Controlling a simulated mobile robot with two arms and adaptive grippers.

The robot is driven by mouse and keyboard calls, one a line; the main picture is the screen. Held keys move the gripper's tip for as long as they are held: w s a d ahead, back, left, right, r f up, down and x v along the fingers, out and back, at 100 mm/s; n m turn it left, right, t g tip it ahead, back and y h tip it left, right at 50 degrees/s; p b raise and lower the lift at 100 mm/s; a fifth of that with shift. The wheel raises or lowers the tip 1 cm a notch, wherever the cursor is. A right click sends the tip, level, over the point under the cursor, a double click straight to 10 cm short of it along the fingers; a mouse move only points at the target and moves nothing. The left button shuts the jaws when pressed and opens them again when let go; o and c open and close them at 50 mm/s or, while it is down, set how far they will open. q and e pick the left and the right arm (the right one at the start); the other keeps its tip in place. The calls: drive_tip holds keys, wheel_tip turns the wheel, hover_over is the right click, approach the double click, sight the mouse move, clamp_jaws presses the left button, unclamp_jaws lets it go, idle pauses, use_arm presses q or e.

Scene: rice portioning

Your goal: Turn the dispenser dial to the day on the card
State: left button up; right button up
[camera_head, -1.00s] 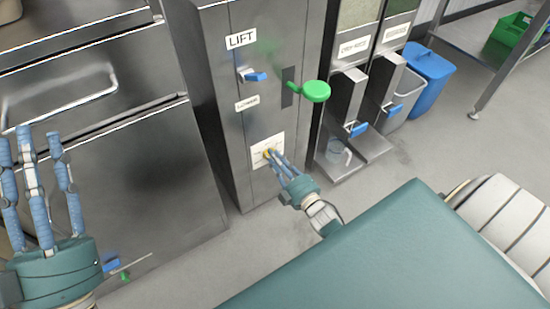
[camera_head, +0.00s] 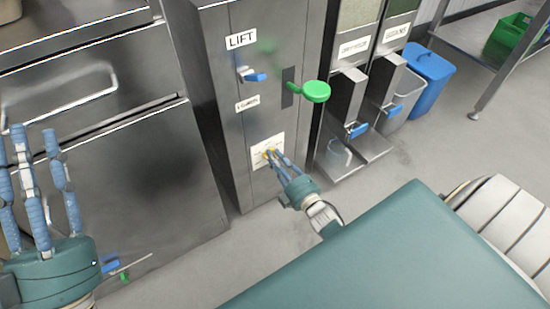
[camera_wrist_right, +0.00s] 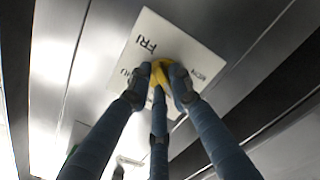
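The yellow dial (camera_wrist_right: 160,74) sits on a white plate (camera_wrist_right: 190,45) marked with day names. FRI is readable in the right wrist view; the other marks are partly covered by my fingers. The plate (camera_head: 261,146) is low on the steel LIFT cabinet (camera_head: 232,120) in the head view. My right gripper (camera_wrist_right: 162,85) has its blue fingers closed around the dial; it also shows in the head view (camera_head: 275,156). Which mark the dial points to is hidden. My left gripper (camera_head: 37,165) is open and empty at the left. I cannot make out a day card.
A green knob (camera_head: 316,91) and a blue-tipped lever (camera_head: 256,77) stick out above the plate. Dispensers with blue levers (camera_head: 357,130) stand to the right, with a clear container (camera_head: 340,156) below. A blue bin (camera_head: 432,76) is beyond. A steel-fronted unit (camera_head: 125,180) is left.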

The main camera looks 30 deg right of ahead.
drive_tip(key=shift+o, duration=0.9)
drive_tip(key=s, duration=1.2)
